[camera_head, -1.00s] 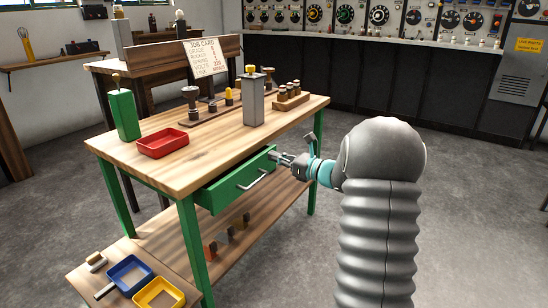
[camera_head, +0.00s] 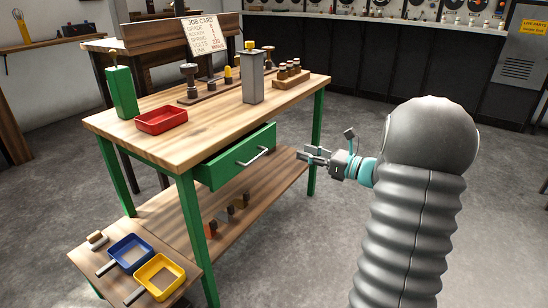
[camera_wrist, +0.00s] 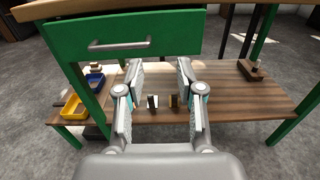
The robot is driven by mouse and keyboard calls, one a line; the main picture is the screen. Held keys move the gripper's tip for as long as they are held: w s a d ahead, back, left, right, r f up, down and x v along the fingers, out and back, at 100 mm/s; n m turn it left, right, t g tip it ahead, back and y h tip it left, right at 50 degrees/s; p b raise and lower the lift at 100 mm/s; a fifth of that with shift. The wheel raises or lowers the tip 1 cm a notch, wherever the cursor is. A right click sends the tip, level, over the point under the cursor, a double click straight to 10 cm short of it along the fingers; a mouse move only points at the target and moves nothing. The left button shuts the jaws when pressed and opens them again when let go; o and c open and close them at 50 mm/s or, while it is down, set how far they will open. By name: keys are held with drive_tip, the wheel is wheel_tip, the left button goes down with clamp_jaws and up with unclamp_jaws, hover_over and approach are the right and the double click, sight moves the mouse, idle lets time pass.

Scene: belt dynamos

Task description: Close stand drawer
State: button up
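The green stand drawer (camera_head: 236,157) sits under the wooden top of the green-legged stand (camera_head: 215,117). Its front stands out a little from the stand, so it is partly open. A silver bar handle (camera_head: 253,158) is on its front. In the wrist view the drawer front (camera_wrist: 125,36) and its handle (camera_wrist: 119,46) are at the upper left. My gripper (camera_head: 306,155) is to the right of the drawer, apart from it. In the wrist view my gripper (camera_wrist: 160,72) has its fingers spread with nothing between them.
A red tray (camera_head: 161,120), a grey block (camera_head: 253,88) and a green bottle-like box (camera_head: 122,92) stand on the top. A lower shelf (camera_head: 262,185) holds small blocks. Blue (camera_head: 131,254) and yellow (camera_head: 160,280) trays are at the lower left. Floor at right is clear.

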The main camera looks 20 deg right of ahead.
sight(257, 156)
drive_tip(key=s+a+f+m+t+y+b, duration=0.1)
drive_tip(key=s+a+f+m, duration=0.15)
drive_tip(key=m, duration=0.65)
drive_tip(key=s+a+f+m+t+b, duration=0.15)
drive_tip(key=a+m, duration=0.25)
drive_tip(key=m, duration=0.5)
drive_tip(key=shift+g, duration=0.25)
drive_tip(key=b+x, duration=0.1)
drive_tip(key=x, duration=1.1)
drive_tip(key=shift+a, duration=0.15)
clamp_jaws()
